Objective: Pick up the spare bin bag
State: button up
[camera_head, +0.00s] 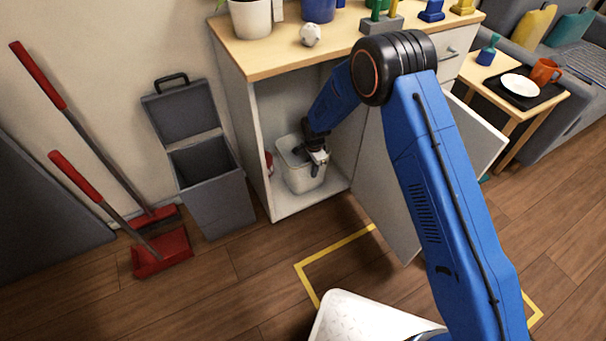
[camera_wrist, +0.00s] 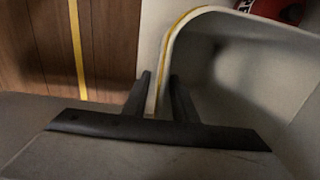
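A pale bin (camera_head: 291,180) stands inside the open cabinet in the head view. My gripper (camera_head: 318,158) is at its top, over the right part of the opening. In the wrist view my gripper's two dark fingers (camera_wrist: 160,78) are apart, one on each side of the bin's rim (camera_wrist: 166,42). A thin yellow line runs along that rim. The fingers do not clearly close on the wall. I cannot make out a separate spare bin bag; the bin's inside is shaded and partly hidden by my gripper.
A grey lidded bin (camera_head: 215,195) stands open left of the cabinet. A red dustpan (camera_head: 163,253) is further left. A red thing (camera_wrist: 278,10) sits behind the pale bin. Yellow tape (camera_head: 335,248) marks the floor.

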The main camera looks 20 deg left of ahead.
notch_tip(320, 180, down, 4)
jog(key=shift+w+r, duration=0.1)
jog(key=shift+r, duration=0.15)
jog(key=shift+c, duration=0.6)
grip_shut()
dwell(0.7)
